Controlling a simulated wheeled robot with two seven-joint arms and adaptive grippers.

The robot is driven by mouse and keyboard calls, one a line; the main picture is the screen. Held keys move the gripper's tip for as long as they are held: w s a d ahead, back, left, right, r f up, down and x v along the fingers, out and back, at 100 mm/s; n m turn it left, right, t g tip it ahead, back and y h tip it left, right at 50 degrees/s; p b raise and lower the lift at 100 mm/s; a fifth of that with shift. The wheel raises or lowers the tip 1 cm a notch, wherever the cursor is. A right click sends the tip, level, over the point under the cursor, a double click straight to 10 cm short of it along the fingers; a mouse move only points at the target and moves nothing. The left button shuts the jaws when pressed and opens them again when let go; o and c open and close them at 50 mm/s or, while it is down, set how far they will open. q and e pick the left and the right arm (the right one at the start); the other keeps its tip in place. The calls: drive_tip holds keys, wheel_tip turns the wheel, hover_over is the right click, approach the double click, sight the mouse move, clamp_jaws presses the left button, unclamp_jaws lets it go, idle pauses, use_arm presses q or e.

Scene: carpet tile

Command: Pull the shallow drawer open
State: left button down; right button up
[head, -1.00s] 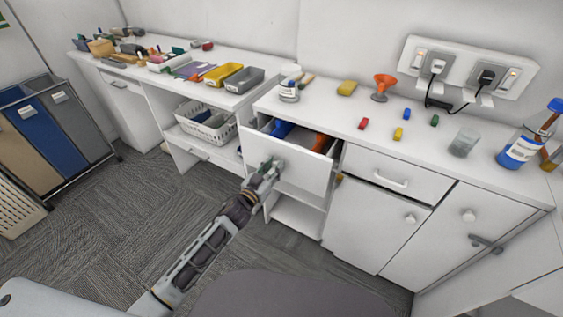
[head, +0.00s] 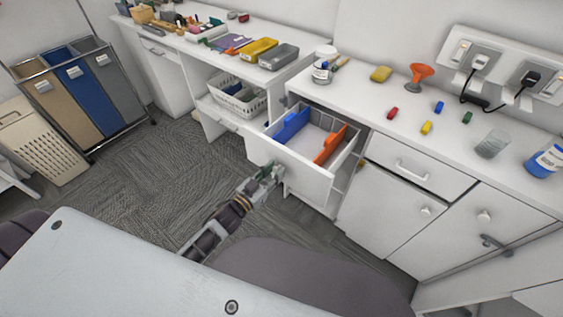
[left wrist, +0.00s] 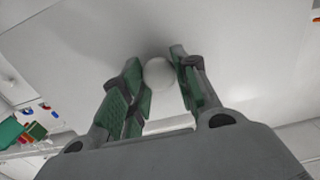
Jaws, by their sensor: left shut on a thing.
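The drawer (head: 305,180) in the white counter unit stands well out, its white front facing me. Inside it are a blue divider (head: 292,126) and an orange divider (head: 331,146), with bare floor between them. My left gripper (head: 272,171) is at the left part of the drawer front. In the left wrist view its green-padded fingers are shut on the round white knob (left wrist: 158,73), one on each side. The fingers hide part of the knob. My right gripper is not in view.
A closed drawer (head: 440,181) with a bar handle and cupboard doors are to the right. A bottle, an orange funnel (head: 420,75), small coloured blocks and a glass beaker (head: 492,145) stand on the counter. Bins (head: 75,105) are at the left.

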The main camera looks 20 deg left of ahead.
use_arm(q)
drive_tip(key=p+v, duration=0.2)
drive_tip(key=v, duration=0.4)
drive_tip(key=shift+r, duration=0.1)
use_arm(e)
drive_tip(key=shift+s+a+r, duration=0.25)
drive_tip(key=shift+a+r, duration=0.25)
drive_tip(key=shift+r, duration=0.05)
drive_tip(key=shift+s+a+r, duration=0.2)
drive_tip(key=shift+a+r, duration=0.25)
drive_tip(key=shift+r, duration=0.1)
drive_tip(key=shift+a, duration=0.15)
use_arm(q)
drive_tip(key=c, duration=1.1)
unclamp_jaws()
drive_tip(key=shift+s, duration=0.1)
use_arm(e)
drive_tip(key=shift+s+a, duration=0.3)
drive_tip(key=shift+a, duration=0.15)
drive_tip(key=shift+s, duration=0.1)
